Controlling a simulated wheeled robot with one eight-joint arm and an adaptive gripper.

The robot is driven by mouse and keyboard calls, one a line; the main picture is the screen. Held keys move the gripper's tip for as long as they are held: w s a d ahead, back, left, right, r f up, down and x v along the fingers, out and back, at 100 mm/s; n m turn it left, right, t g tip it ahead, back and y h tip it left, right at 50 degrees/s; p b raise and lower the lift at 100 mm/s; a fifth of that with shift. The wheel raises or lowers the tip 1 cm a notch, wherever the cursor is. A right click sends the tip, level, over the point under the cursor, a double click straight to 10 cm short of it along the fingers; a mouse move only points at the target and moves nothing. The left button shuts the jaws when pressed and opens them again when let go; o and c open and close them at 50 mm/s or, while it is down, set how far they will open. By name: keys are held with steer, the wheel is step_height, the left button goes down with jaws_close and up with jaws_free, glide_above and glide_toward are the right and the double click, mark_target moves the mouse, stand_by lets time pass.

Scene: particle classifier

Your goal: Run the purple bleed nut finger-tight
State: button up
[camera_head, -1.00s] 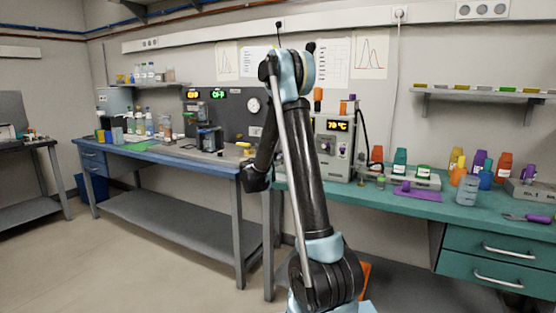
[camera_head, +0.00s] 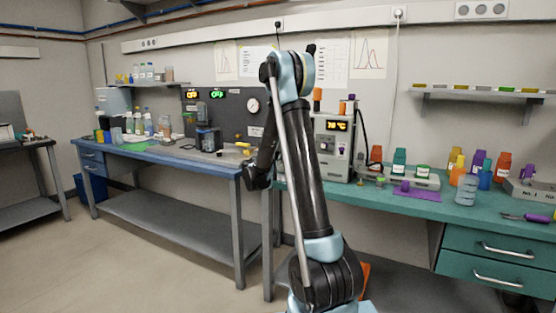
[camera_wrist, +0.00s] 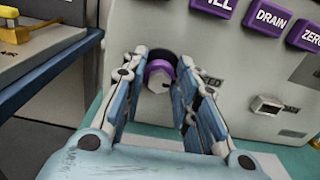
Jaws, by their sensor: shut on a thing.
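The purple bleed nut (camera_wrist: 158,76) sits low on the pale front of an instrument, which fills much of the wrist view. It has a pale round end facing the camera. My gripper (camera_wrist: 163,70) is shut on the nut, with one finger on its left and one on its right. The nut's thread and how far it is run in are hidden. In the head view the nut and my fingertips are hidden behind my arm. The instrument (camera_head: 334,150) shows there on the teal bench, with a lit orange display.
The blue bench edge (camera_wrist: 50,75) is on the left. Bottles and a purple mat (camera_head: 417,194) stand right on the teal bench (camera_head: 400,215).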

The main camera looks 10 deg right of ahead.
steer(key=shift+a, duration=0.1)
steer(key=m, duration=0.4)
steer(key=shift+m, duration=0.4)
steer(key=m, duration=0.4)
steer(key=shift+m, duration=0.3)
steer(key=m, duration=0.4)
steer(key=shift+s+f+m, duration=0.1)
steer(key=shift+f+m, duration=0.05)
steer(key=shift+m, duration=0.15)
steer(key=shift+s+d+f+m, duration=0.1)
steer(key=shift+d+m, duration=0.05)
steer(key=shift+m, duration=0.8)
steer(key=shift+d+m, duration=0.1)
steer(key=shift+m, duration=0.85)
steer(key=o, duration=1)
